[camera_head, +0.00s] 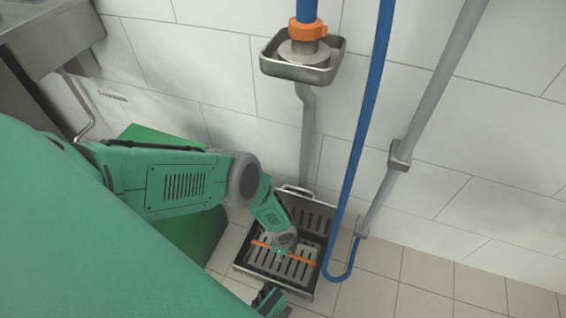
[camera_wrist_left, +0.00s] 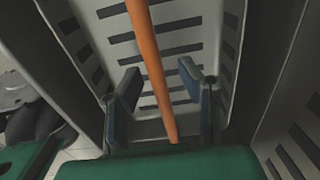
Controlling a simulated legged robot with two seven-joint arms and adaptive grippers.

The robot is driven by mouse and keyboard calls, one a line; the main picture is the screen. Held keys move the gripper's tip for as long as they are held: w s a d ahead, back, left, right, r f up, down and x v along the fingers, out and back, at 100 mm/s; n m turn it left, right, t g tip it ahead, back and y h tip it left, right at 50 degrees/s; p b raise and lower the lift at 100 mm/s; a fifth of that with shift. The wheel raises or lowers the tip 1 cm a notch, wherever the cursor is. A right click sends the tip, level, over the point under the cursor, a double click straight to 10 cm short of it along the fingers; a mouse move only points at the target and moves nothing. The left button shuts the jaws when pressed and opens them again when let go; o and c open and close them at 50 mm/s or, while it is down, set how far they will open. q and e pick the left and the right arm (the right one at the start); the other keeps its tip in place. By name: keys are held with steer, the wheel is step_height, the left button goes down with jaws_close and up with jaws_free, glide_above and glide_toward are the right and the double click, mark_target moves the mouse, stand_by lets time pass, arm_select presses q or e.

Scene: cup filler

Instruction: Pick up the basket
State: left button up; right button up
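The basket (camera_head: 305,272) is a grey slotted metal box low by the wall, with an orange bar handle (camera_head: 300,258) across its top. My left arm reaches down from the left, and its end (camera_head: 284,240) is over the basket and hides part of the handle. In the left wrist view, my left gripper (camera_wrist_left: 160,82) is open, its two grey pads apart. The orange handle (camera_wrist_left: 150,60) runs between them, with gaps visible on both sides. The slotted basket floor (camera_wrist_left: 180,40) shows beyond.
A blue hose (camera_head: 362,125) hangs in a loop just right of the basket. A grey pipe (camera_head: 425,100) runs down the tiled wall. A small metal basin (camera_head: 300,72) is mounted above. A green box (camera_head: 200,235) stands left of the basket. Tiled floor (camera_head: 400,300) is clear to the right.

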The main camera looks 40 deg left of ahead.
arm_select(q)
jaws_close()
steer(key=shift+r, duration=0.1)
